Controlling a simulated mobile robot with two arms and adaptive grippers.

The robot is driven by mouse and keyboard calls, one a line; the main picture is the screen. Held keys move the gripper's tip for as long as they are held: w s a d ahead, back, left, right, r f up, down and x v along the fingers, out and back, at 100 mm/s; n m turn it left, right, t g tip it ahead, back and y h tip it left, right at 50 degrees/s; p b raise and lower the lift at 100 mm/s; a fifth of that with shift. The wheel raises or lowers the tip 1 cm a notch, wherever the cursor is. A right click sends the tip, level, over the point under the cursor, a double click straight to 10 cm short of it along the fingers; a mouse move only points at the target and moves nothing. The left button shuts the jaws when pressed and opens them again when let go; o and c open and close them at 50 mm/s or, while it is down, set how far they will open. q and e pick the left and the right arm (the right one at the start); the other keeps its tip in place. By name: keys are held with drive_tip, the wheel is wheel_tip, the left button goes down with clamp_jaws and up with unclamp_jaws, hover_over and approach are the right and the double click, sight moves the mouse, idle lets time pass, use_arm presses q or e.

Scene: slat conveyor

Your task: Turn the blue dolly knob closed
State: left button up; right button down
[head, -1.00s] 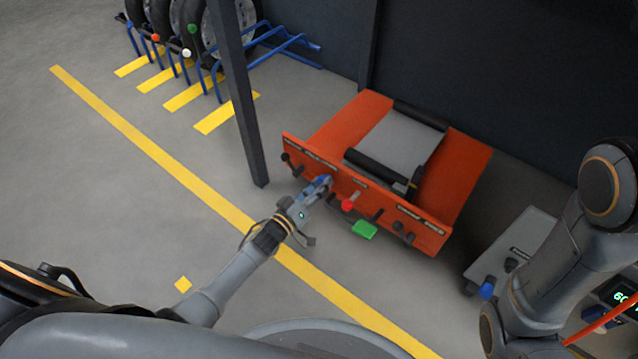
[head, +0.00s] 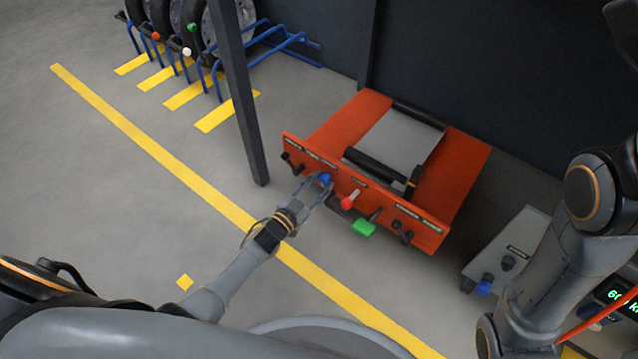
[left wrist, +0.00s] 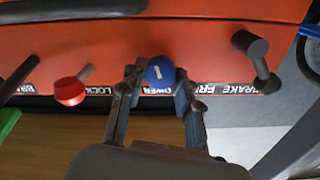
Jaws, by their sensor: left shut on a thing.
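The blue knob (head: 325,180) sits on the front panel of the orange dolly (head: 459,180). In the left wrist view the blue knob (left wrist: 160,72) shows a white mark, set at a slant, on its round face. My left gripper (head: 318,187) reaches the panel from the front left. In the left wrist view its fingers (left wrist: 157,85) stand on both sides of the knob and are shut on it. The label below the knob is partly hidden by the fingers. My right gripper is not in view.
Beside the knob are a red knob (head: 348,203), a green pedal (head: 364,228) and black handles (head: 293,163). A dark post (head: 240,100) stands left of the dolly. A grey unit (head: 510,247) with another blue knob (head: 484,287) stands at right. Floor at left is open.

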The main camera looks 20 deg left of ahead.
use_arm(q)
drive_tip(key=m, duration=0.2)
drive_tip(key=shift+m, duration=1)
drive_tip(key=o, duration=1.2)
drive_tip(key=shift+c, duration=0.2)
drive_tip(key=shift+s, duration=0.1)
drive_tip(key=v, duration=1.1)
drive_tip(key=shift+s+a, duration=0.15)
drive_tip(key=shift+s, duration=0.25)
